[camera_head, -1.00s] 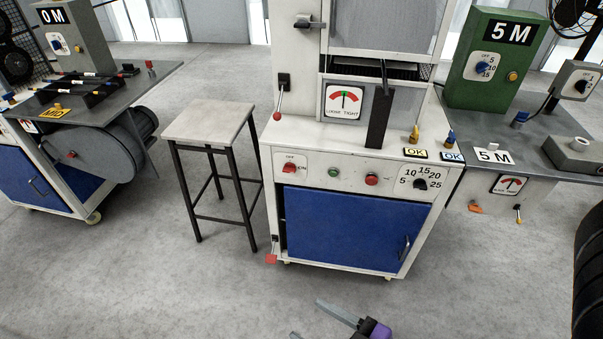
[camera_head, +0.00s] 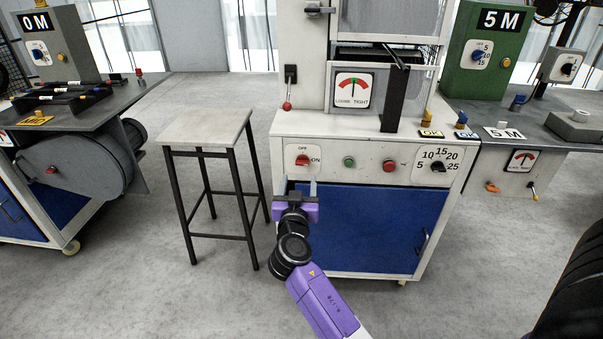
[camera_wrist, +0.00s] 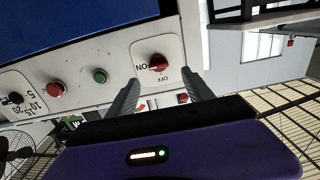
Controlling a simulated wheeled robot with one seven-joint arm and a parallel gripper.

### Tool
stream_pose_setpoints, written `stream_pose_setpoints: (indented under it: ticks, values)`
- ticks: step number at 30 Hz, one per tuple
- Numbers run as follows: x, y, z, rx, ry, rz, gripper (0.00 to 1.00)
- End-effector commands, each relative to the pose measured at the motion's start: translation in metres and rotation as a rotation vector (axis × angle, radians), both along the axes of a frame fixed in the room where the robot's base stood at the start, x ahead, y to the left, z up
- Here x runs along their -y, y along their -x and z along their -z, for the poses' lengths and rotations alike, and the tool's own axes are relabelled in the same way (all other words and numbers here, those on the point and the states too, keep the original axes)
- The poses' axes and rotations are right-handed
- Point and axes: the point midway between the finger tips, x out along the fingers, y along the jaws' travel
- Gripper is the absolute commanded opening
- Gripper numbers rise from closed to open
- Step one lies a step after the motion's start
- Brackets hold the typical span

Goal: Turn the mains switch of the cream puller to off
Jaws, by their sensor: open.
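The cream puller (camera_head: 385,132) is a cream cabinet with a blue door (camera_head: 362,228). Its mains switch is a red knob (camera_head: 302,160) on a white plate marked OFF above and ON to the right. The knob seems to lie sideways, toward ON. In the wrist view the red knob (camera_wrist: 158,62) shows upside down, with ON on its left and OFF below. My gripper (camera_head: 299,182) is open and empty, just below the switch in the head view. In the wrist view its fingertips (camera_wrist: 160,80) are spread either side of the knob's plate, apart from the knob.
A green button (camera_head: 349,162), a red button (camera_head: 389,166) and a black numbered dial (camera_head: 438,166) sit right of the switch. A stool (camera_head: 205,133) stands left of the cabinet. A red-tipped lever (camera_head: 287,105) hangs above the switch. Grey floor lies open in front.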

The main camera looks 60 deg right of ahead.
Motion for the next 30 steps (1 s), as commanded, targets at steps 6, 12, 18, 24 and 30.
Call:
stream_pose_setpoints:
  ticks: [6,12,18,24,30]
  values:
    - [0.023,-0.007,-0.005,0.01,0.007,0.017,0.6]
    - [0.052,-0.019,-0.004,0.01,0.006,0.016,0.6]
    - [0.071,-0.028,-0.003,0.009,0.005,0.013,0.6]
    - [0.076,-0.03,-0.003,0.009,0.005,0.012,0.6]
    - [0.076,-0.03,-0.003,0.009,0.005,0.012,0.54]
